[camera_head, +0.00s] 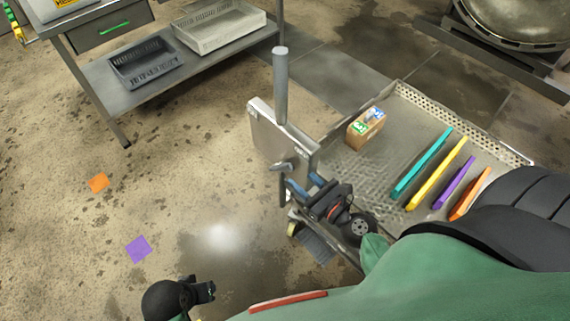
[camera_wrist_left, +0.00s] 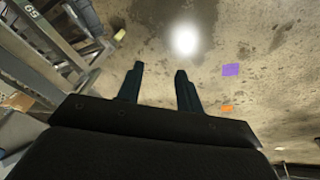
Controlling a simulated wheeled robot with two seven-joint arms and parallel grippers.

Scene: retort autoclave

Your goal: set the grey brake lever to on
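A thick grey lever (camera_head: 281,85) stands up from the top of a narrow metal box (camera_head: 270,138) at the left end of a perforated metal tray; I take it for the brake lever. Small markings on the box are too small to read. My right gripper (camera_head: 300,178) is in front of and below the box, apart from the thick lever. Its fingers look spread; a small grey piece by their tips is hard to make out. My left gripper (camera_head: 212,291) is low over the floor, away from the box. In the left wrist view its fingers (camera_wrist_left: 160,82) are apart and empty.
The perforated tray (camera_head: 400,92) holds a small box (camera_head: 366,127) and several coloured strips. A bench (camera_head: 120,85) with a dark basket (camera_head: 142,63) and a pale basket (camera_head: 220,27) stands upper left. Orange (camera_head: 98,182) and purple (camera_head: 139,249) squares lie on open floor at left.

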